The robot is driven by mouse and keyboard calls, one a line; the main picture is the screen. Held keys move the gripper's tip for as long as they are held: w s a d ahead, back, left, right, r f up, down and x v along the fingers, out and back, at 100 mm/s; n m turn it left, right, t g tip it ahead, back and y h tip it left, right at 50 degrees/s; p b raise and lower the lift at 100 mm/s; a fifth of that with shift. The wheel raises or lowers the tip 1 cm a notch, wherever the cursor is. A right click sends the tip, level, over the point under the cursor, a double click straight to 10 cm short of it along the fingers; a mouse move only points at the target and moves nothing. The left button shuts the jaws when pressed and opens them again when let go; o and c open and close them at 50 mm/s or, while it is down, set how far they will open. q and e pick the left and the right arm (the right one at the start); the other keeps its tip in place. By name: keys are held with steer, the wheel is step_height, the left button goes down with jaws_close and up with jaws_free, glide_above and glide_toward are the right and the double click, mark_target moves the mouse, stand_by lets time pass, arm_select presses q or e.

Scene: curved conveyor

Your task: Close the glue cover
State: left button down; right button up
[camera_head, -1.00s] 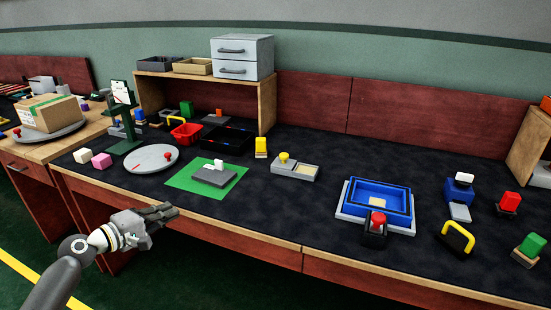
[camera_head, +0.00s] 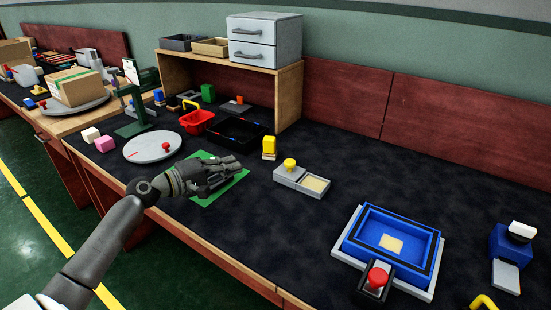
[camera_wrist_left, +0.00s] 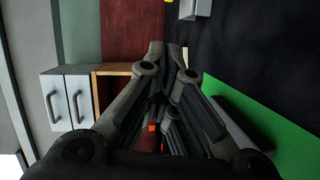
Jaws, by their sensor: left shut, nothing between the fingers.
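A grey glue box (camera_head: 302,180) stands on the dark table, right of the green mat. A cover part with a yellow knob (camera_head: 290,164) is at its left end, and a beige pad (camera_head: 315,184) lies uncovered at its right end. Part of a grey object, seemingly this box, shows at the top of the left wrist view (camera_wrist_left: 195,9). My left gripper (camera_head: 236,165) is shut and empty above the green mat, left of the box and apart from it. It hides most of what lies on the mat. My right gripper is not in view.
A yellow block (camera_head: 269,148) stands just behind the glue box. A black tray (camera_head: 237,133) and a red basket (camera_head: 196,119) are farther back. The table between is clear.

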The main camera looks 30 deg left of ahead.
mark_target(290, 167)
arm_select(q)
steer(key=x, duration=0.8)
steer(key=shift+w+d, duration=0.15)
steer(key=shift+w, duration=0.1)
steer(key=shift+w+d+f+p, duration=0.1)
steer(key=shift+w+d+p, duration=0.15)
steer(key=shift+d, duration=0.3)
steer(key=shift+w+d+f+p, duration=0.1)
steer(key=shift+w+d, duration=0.15)
steer(key=shift+d, duration=0.3)
steer(key=shift+w+d+f, duration=0.2)
steer(key=shift+w+d, duration=0.1)
steer(key=shift+d, duration=0.45)
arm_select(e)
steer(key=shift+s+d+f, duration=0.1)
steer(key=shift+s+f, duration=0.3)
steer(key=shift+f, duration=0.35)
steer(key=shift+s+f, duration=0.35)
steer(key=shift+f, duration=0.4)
